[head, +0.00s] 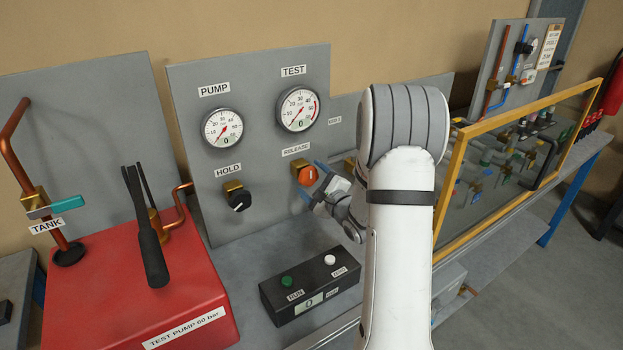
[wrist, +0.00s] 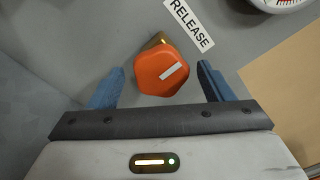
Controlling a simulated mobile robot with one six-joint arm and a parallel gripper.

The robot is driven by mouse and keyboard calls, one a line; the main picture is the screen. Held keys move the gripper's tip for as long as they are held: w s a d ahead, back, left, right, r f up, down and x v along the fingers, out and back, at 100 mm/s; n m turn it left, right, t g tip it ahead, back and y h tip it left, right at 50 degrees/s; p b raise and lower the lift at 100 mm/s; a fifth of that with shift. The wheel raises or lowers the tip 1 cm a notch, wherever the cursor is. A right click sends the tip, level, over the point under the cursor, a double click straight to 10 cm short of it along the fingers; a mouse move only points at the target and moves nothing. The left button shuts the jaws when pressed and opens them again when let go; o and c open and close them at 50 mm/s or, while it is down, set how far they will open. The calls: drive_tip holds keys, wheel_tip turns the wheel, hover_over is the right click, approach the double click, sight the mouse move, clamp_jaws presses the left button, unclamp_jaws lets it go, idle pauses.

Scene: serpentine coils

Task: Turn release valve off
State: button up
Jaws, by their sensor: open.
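The release valve (head: 307,174) is an orange knob on a brass body, on the grey panel below the RELEASE label. In the wrist view the orange knob (wrist: 162,72) has a white pointer mark that slants up to the right in the picture. My gripper (head: 318,184) is open at the knob. In the wrist view its blue fingers (wrist: 160,84) stand on either side of the knob, with a gap visible on both sides. Whether the fingertips reach as far as the knob's depth I cannot tell.
A black HOLD knob (head: 238,199) is left of the release valve. PUMP (head: 222,128) and TEST (head: 298,109) gauges sit above. A black box (head: 312,290) with buttons lies below on the bench. A red test pump (head: 170,290) stands left, a yellow-framed guard (head: 452,180) right.

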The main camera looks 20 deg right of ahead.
drive_tip(key=s+d+b, duration=0.1)
drive_tip(key=s, duration=0.5)
drive_tip(key=shift+s+d, duration=0.1)
drive_tip(key=s+a+r+n+g+h, duration=0.1)
drive_tip(key=s+a+n+g, duration=0.3)
drive_tip(key=s+n, duration=0.3)
drive_tip(key=s+a+r+n+g+h, duration=0.1)
drive_tip(key=s+a+n+g, duration=0.4)
drive_tip(key=s+n, duration=0.3)
drive_tip(key=s+a+r+n+g+h, duration=0.1)
drive_tip(key=s+a+n+g, duration=0.4)
drive_tip(key=s, duration=0.8)
drive_tip(key=r+n, duration=0.1)
drive_tip(key=n, duration=0.2)
drive_tip(key=shift+a+r, duration=0.1)
